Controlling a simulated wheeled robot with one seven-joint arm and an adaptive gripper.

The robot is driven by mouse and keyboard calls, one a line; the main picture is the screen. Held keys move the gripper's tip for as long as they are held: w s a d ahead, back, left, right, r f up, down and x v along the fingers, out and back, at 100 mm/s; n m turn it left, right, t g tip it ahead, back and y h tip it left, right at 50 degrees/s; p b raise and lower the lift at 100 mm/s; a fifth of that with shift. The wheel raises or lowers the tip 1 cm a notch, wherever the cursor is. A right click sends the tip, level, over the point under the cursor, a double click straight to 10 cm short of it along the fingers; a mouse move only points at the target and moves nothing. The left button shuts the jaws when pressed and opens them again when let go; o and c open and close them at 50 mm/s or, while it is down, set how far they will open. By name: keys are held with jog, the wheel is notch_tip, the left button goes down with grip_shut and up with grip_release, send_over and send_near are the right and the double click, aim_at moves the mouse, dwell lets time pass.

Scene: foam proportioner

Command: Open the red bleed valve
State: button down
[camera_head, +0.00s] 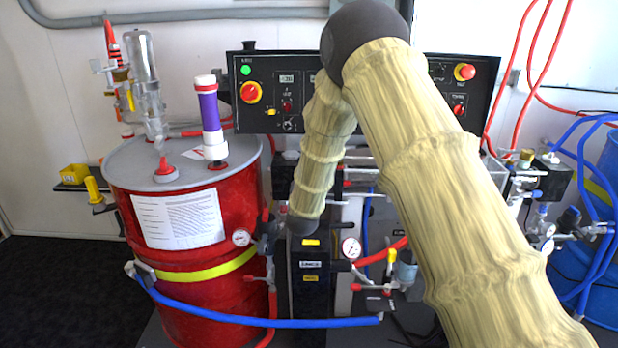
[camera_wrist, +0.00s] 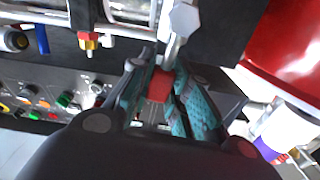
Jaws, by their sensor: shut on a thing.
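In the wrist view my gripper (camera_wrist: 160,92) has its teal-padded fingers closed on a red valve handle (camera_wrist: 158,85). A pale metal fitting lies just beyond the handle. In the head view my gripper (camera_head: 268,238) is a small dark shape beside the red drum's right edge, at the end of my covered arm. The handle between the fingers cannot be made out there. The handle's exact turn angle is hard to tell.
The large red drum (camera_head: 190,265) stands close at the left of my gripper. A black control panel (camera_head: 290,92) with knobs and buttons is behind. Gauges, red hoses and a blue hose (camera_head: 250,321) crowd the area below. A blue drum (camera_head: 590,280) stands at the right.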

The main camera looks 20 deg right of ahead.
jog(key=shift+a+f+n, duration=0.15)
jog(key=shift+a+n, duration=0.15)
jog(key=shift+n, duration=0.4)
jog(key=c, duration=1.3)
grip_release()
jog(key=shift+w, duration=0.1)
jog(key=shift+a, duration=0.1)
jog(key=v, duration=1.2)
